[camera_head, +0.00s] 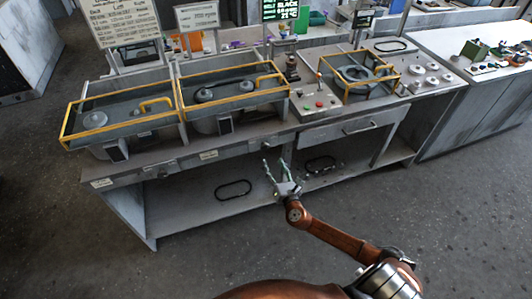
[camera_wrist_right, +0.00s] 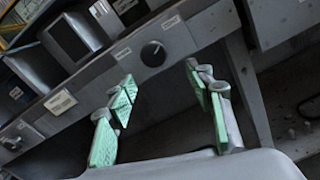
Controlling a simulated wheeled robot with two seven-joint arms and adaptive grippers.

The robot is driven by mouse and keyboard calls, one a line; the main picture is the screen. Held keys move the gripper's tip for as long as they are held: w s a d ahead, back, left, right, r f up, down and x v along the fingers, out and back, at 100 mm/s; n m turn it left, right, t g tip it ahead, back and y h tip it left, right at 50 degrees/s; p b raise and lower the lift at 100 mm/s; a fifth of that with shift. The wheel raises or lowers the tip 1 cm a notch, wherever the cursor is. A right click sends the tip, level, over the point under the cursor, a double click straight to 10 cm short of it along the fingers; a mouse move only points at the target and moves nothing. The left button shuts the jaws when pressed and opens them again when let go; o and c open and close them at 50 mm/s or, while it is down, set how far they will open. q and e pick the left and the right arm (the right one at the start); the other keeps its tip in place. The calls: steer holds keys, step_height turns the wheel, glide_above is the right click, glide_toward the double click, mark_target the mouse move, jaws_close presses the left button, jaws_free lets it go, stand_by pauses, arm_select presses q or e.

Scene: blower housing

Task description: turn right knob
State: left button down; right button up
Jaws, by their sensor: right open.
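The right knob (camera_wrist_right: 153,53) is a round black knob with a light mark, on the grey front panel of the bench, in the upper middle of the right wrist view. It is small in the head view (camera_head: 252,146). My right gripper (camera_head: 274,163) is in front of the bench, a little right of and below the knob. In the wrist view its green-padded fingers (camera_wrist_right: 160,86) are spread wide with nothing between them, and the knob shows beyond the tips, apart from them. My left gripper is out of view.
A left knob (camera_wrist_right: 11,141) sits further along the panel, past a white label (camera_wrist_right: 61,101). Yellow-railed basins (camera_head: 120,110) stand on the bench top. A drawer (camera_head: 352,128) and an open lower shelf (camera_head: 190,203) are nearby. The floor in front is clear.

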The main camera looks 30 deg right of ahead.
mark_target(266, 149)
steer(key=x, duration=0.5)
steer(key=r+b+x, duration=0.1)
steer(key=x, duration=0.2)
steer(key=shift+a, duration=0.3)
steer(key=shift+c, duration=0.3)
steer(key=c, duration=1.1)
